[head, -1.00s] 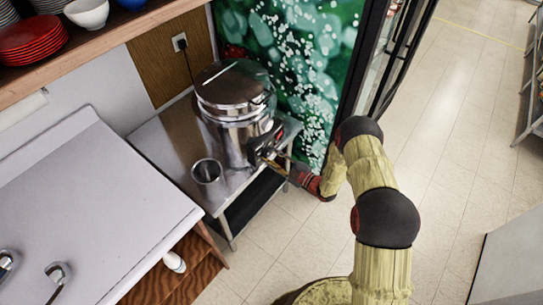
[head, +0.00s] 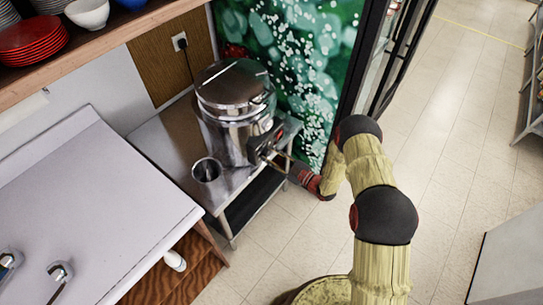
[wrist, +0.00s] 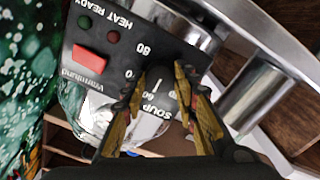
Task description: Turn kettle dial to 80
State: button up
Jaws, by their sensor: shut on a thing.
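The kettle (head: 232,112) is a large shiny steel urn with a lid, standing on a steel table. In the wrist view its dark control panel (wrist: 98,38) appears upside down, with a red switch, two small lamps, "HEAT READY" and the marks 80, 0, 60 and "SOUP". My gripper (wrist: 168,76) is at the panel, its two yellowish fingers shut on the dark dial (wrist: 160,84) between them. A white pointer line shows on the dial. I cannot tell exactly which mark it points to. In the head view, my gripper (head: 277,161) reaches the kettle's front from the right.
A steel cup (head: 207,170) stands on the steel table (head: 165,140) left of the kettle. A white counter (head: 95,190) is at the left. A shelf (head: 95,38) above holds red plates and bowls. The tiled floor (head: 455,140) at right is largely clear.

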jog(key=shift+s+f, duration=0.1)
jog(key=shift+f, duration=0.05)
jog(key=o, duration=1.1)
jog(key=shift+o, duration=0.5)
jog(key=v, duration=1.2)
